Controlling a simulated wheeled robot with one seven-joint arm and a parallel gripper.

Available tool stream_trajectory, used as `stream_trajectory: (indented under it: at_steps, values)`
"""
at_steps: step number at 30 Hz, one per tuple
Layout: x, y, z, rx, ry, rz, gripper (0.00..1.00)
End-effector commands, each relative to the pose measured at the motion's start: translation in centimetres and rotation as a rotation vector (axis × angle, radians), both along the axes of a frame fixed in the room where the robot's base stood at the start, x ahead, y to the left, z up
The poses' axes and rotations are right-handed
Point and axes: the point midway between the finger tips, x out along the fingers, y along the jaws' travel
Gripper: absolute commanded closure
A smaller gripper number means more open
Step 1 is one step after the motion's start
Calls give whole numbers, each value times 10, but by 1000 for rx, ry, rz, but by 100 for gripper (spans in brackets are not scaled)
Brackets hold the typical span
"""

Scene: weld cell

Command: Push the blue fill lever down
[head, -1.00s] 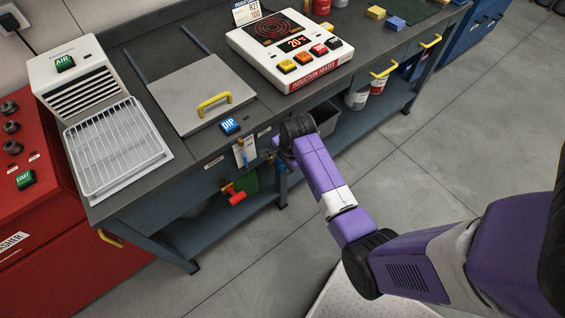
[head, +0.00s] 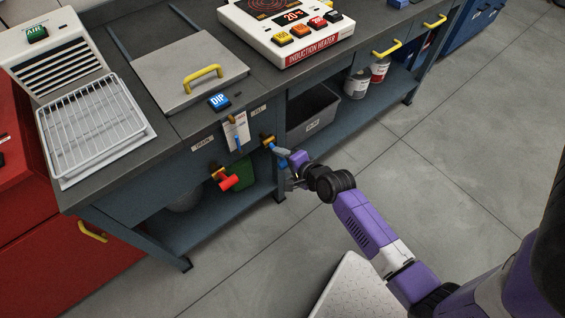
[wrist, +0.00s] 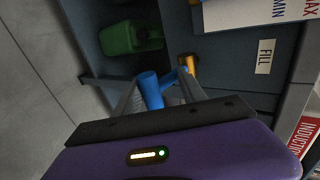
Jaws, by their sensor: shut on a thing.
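The blue fill lever (head: 281,152) sticks out from a brass valve (head: 268,141) on the front of the bench, under the FILL label, in the head view. It slopes down to the right. In the wrist view the blue lever (wrist: 151,90) lies between my two fingers, with the brass valve (wrist: 189,64) behind it. My gripper (head: 287,164) is at the lever's outer end and shut on it. In the wrist view my gripper (wrist: 160,94) points at the bench front. Part of the lever is hidden by the fingers.
The red drain lever (head: 229,182) is to the left on the same panel. A white level gauge (head: 236,131) hangs between the valves. A green can (wrist: 131,38) and a grey bin (head: 312,112) stand underneath. The floor to the right is clear.

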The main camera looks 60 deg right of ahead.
Motion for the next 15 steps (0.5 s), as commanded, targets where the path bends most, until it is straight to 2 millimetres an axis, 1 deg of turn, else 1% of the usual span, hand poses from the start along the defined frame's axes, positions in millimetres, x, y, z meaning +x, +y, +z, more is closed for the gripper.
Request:
stream_trajectory:
  at_steps: [1,3,15]
  values:
    - [-2,1,-16,-1,-13,2,100]
    - [0,0,-16,-10,-41,1,100]
    - [5,-1,-19,-11,-40,3,100]
